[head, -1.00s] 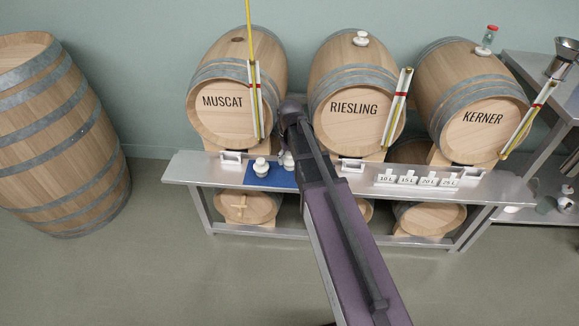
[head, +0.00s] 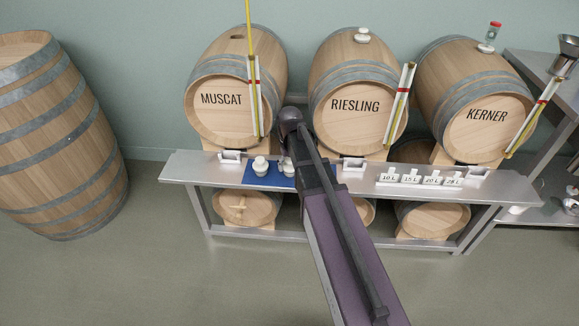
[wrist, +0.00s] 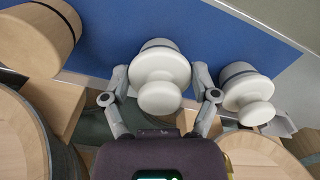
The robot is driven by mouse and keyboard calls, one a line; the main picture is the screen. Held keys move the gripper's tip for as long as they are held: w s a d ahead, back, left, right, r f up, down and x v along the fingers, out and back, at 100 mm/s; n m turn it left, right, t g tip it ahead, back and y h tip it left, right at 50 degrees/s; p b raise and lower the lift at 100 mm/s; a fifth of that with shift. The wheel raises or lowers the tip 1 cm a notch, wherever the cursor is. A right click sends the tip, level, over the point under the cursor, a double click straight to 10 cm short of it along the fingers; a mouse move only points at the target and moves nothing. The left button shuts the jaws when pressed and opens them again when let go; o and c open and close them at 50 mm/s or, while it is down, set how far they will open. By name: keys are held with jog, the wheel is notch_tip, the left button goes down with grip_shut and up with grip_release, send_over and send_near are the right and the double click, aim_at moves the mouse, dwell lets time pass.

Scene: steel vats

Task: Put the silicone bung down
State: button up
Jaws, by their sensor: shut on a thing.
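A white silicone bung (wrist: 162,78) sits between the fingers of my gripper (wrist: 160,97) in the wrist view, and the fingers are shut on it. Behind it is the blue mat (wrist: 110,40); I cannot tell whether the bung touches the mat. A second white bung (wrist: 247,93) stands to the right in the wrist view. In the head view, one white bung (head: 260,167) stands on the blue mat (head: 256,182), left of my gripper (head: 287,167).
The mat lies on a steel bench (head: 205,172) before the Muscat (head: 225,115), Riesling (head: 350,120) and Kerner (head: 480,130) barrels. White volume tags (head: 420,178) stand to the right. The Muscat barrel's top hole (head: 237,37) is open; a white bung (head: 362,36) tops the Riesling barrel.

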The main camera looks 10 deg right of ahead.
jog(key=shift+f, duration=0.2)
jog(key=o, duration=1.1)
jog(key=shift+r, duration=0.2)
notch_tip(320, 180, up, 12)
jog(key=p, duration=1.2)
jog(key=shift+m, duration=0.4)
jog(key=s, duration=1.6)
